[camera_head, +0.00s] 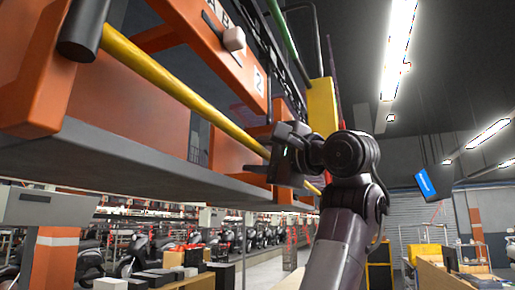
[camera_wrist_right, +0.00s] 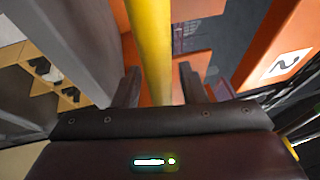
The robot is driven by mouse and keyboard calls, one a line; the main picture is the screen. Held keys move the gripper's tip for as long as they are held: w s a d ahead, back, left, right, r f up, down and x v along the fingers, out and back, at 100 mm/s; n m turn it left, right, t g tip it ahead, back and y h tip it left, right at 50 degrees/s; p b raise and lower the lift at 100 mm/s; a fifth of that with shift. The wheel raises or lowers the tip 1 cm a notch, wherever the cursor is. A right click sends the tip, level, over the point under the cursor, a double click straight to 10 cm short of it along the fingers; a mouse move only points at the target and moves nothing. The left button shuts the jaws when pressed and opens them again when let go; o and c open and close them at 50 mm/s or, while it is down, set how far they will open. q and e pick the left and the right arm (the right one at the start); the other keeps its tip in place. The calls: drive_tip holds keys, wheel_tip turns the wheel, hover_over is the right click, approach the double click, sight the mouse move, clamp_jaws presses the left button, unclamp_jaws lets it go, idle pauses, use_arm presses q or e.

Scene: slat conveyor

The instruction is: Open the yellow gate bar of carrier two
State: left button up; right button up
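The yellow gate bar (camera_head: 178,88) runs slantwise along the front of the orange carrier (camera_head: 205,50), which bears a "2" plate (camera_head: 259,82). A black cylinder (camera_head: 83,28) sits at the bar's near left end. My right gripper (camera_head: 278,152) is at the bar's far part. In the right wrist view, the bar (camera_wrist_right: 152,40) passes between the two dark fingers of the gripper (camera_wrist_right: 158,86), with a narrow gap showing beside it, so the fingers look open around it. Contact deeper between them is hidden. My left gripper is not in view.
A grey ledge (camera_head: 110,160) runs below the bar. A yellow upright block (camera_head: 322,105) stands just beyond my right gripper. A white-tipped lever (camera_head: 234,38) sticks out of the carrier above. Open room lies to the right; scooters (camera_head: 150,250) stand far behind.

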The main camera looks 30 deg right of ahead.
drive_tip(key=shift+s, duration=0.15)
clamp_jaws()
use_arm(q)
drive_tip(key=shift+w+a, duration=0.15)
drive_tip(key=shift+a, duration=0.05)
use_arm(e)
drive_tip(key=shift+d, duration=0.15)
